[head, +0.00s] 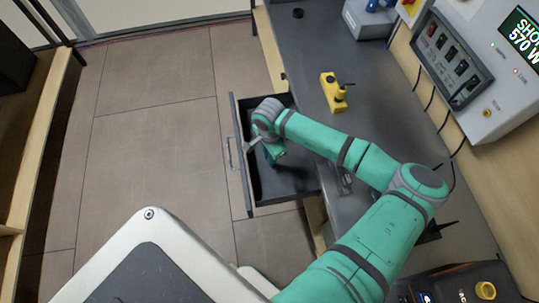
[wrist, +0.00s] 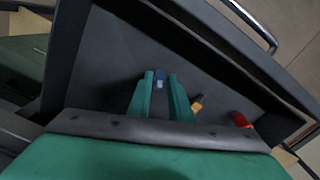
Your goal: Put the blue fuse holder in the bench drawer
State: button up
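The bench drawer (head: 237,150) is pulled out from the bench, its dark inside facing up. My gripper (head: 275,155) reaches down into it. In the wrist view the drawer floor (wrist: 120,62) lies beneath my gripper (wrist: 161,82). A small blue piece with a pale lower part, which looks like the blue fuse holder (wrist: 160,76), sits between the two green fingertips and nearly fills the narrow gap. The fingers look shut on it. Its lower end and whether it touches the floor cannot be told. In the head view the arm hides it.
An orange piece (wrist: 197,102) and a red piece (wrist: 240,120) show in the drawer beside my fingers. A yellow block (head: 333,92) with a black part stands on the bench top (head: 310,60). A grey panel with switches (head: 455,62) is at the right. The floor left of the drawer is clear.

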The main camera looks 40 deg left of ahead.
jog(key=shift+o, duration=0.9)
jog(key=shift+s, duration=0.15)
notch_tip(320, 180, up, 12)
jog(key=shift+r, duration=0.2)
